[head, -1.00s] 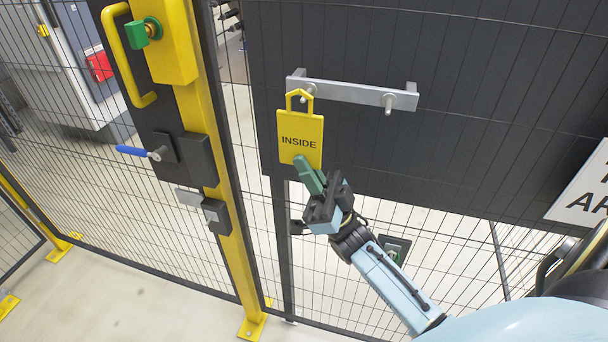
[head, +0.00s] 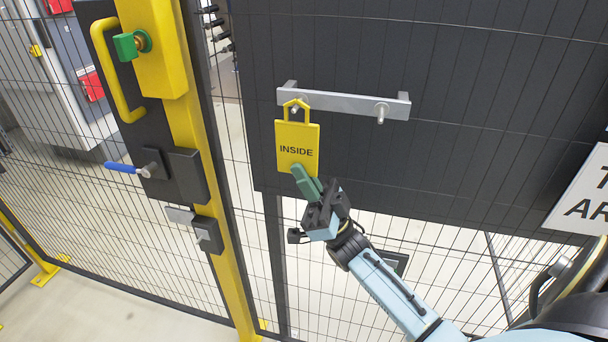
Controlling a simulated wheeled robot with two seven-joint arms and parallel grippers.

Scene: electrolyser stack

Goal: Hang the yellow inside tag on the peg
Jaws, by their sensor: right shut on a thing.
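The yellow tag (head: 297,143), marked INSIDE, is upright in front of the dark panel, with its open loop at the top. My right gripper (head: 307,182) is shut on the tag's lower edge with its green fingers and holds it from below. The grey peg rail (head: 345,104) is fixed to the panel and carries two pegs. The left peg (head: 296,108) shows inside the tag's loop, just under its top; I cannot tell whether the loop touches it. The right peg (head: 381,113) is bare. My left gripper is not in view.
A yellow gate post (head: 183,120) with a yellow handle (head: 113,75), a green knob (head: 131,44) and a blue lever (head: 122,168) stands to the left. Wire mesh fencing surrounds the dark panel (head: 420,60). A white sign (head: 588,195) is at the right.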

